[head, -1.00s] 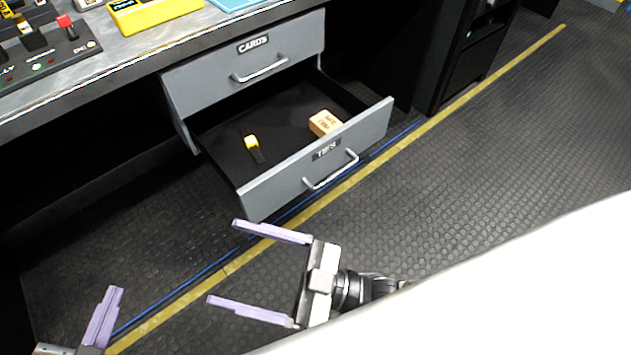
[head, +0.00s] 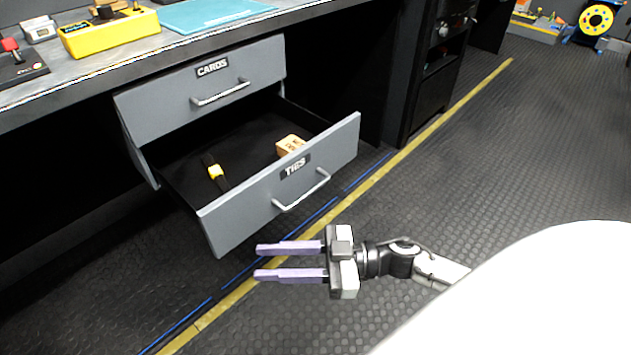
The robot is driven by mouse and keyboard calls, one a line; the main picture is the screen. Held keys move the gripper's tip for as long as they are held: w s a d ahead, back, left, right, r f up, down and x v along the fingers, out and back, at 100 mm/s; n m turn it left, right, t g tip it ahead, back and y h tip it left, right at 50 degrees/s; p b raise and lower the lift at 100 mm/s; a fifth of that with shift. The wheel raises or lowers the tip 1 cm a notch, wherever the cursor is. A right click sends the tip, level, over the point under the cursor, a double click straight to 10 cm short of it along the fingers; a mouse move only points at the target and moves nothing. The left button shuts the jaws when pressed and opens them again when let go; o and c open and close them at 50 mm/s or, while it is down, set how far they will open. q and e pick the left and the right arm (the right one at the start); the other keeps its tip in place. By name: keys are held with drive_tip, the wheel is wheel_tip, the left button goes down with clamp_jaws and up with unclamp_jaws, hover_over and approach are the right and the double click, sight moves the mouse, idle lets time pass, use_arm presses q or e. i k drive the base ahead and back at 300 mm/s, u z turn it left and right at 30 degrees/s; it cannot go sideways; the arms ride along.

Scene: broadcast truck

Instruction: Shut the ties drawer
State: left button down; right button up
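The ties drawer (head: 245,208) is pulled out below the cards drawer (head: 165,106). Its grey front carries a TIES label and a metal bar handle (head: 301,190). Inside lie a dark strap with a yellow part (head: 215,172) and a small wooden block (head: 289,145). My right gripper (head: 258,262) is in front of the drawer and below its handle in the picture, apart from it. Its two lilac fingers point left with a gap between them, and nothing is held. My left gripper is out of view.
The desk top above holds a yellow box (head: 110,35) and a teal mat (head: 215,14). A dark rack (head: 425,80) stands right of the drawers. The ribbed floor with a yellow line (head: 450,105) is clear in front.

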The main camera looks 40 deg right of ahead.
sight(242, 136)
drive_tip(key=z, duration=2.95)
drive_tip(key=k, duration=0.9)
drive_tip(key=u, duration=1.45)
drive_tip(key=i, duration=1)
